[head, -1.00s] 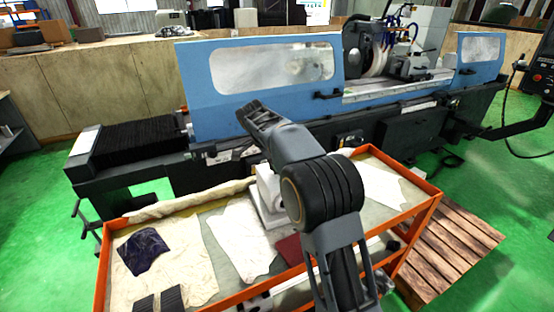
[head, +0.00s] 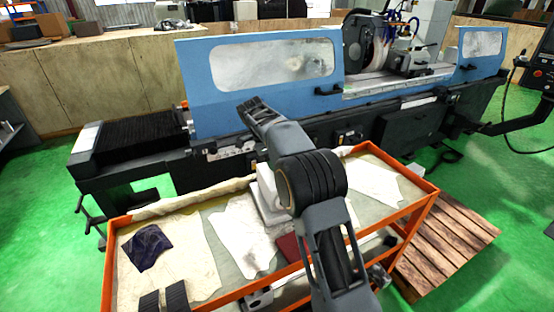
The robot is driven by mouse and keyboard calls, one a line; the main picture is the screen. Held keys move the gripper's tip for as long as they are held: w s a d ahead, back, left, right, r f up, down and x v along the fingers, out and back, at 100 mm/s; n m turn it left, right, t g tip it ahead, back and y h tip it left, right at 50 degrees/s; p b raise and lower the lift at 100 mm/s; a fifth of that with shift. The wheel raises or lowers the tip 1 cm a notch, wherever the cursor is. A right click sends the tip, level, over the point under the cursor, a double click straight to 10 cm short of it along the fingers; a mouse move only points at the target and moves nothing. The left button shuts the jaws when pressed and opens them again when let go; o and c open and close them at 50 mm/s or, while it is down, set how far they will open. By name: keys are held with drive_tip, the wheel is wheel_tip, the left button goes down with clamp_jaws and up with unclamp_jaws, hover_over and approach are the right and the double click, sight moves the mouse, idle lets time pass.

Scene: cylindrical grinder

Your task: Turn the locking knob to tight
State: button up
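A blue and dark grey cylindrical grinder (head: 400,94) stretches across the middle of the head view. I cannot make out the locking knob; it is too small to tell or hidden. My arm rises from the bottom and bends over the orange cart. Its far end, where my gripper (head: 254,110) is, lies in front of the grinder's left blue guard (head: 215,105) in the picture.
An orange-rimmed cart (head: 106,262) with papers, cloth and a white block (head: 267,200) stands between me and the grinder. A wooden pallet (head: 447,245) lies at its right. A control panel (head: 543,75) hangs at far right. Green floor is free at both sides.

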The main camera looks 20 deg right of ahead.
idle(0.3)
drive_tip(key=o, duration=0.9)
drive_tip(key=shift+o, duration=0.2)
drive_tip(key=shift+r, duration=0.1)
